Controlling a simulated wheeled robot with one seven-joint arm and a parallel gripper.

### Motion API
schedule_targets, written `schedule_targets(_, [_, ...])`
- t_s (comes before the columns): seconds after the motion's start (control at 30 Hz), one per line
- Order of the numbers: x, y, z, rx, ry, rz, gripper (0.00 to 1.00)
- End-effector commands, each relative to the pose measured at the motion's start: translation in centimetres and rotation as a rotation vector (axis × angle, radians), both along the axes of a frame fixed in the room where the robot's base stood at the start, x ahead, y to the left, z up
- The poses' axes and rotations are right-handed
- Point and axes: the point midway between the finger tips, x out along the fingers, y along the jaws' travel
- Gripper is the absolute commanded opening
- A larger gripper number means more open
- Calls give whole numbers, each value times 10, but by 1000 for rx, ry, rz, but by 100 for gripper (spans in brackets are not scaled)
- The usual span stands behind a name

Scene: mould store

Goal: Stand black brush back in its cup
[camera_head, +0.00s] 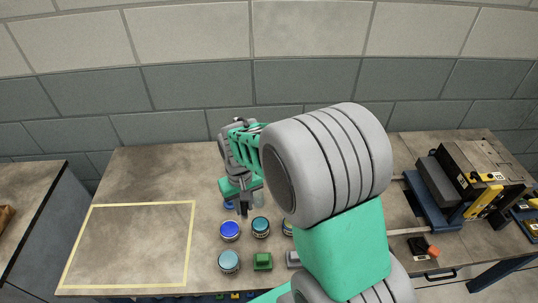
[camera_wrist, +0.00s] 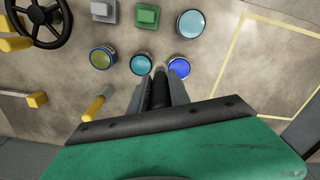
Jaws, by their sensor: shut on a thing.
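My gripper (camera_head: 243,209) is over the middle of the workbench, pointing down, with its jaws shut on a narrow dark thing, which I take to be the black brush (camera_wrist: 158,92). The brush shows between the fingers in the wrist view; most of it is hidden by the jaws. In the wrist view the fingertips sit near a blue-lidded jar (camera_wrist: 179,67) and a teal-lidded jar (camera_wrist: 141,64); I cannot tell the height above the bench. A pale, cup-like shape (camera_head: 258,198) shows just right of the gripper, but I cannot tell whether it is the brush's cup.
An olive-lidded jar (camera_wrist: 102,58), a light-blue-lidded jar (camera_head: 228,261), a green block (camera_head: 262,261) and a grey block (camera_head: 293,258) stand nearby. A yellow-handled tool (camera_wrist: 97,104) is beside the gripper. The yellow-outlined area (camera_head: 135,245) is empty. A machine (camera_head: 480,180) stands right.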

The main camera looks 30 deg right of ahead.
Motion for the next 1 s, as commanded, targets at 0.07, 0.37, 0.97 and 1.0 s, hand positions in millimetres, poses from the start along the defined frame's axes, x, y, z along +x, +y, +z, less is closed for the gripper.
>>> schedule_targets(0.07, [32, -21, -3, -1, -2, -25, 0])
schedule_targets(0.37, [115, -102, 12, -3, 2, -89, 0])
schedule_targets(0.97, [122, -105, -20, -3, 1, -86, 0])
schedule_targets(1.0, [122, -105, -24, -3, 1, -86, 0])
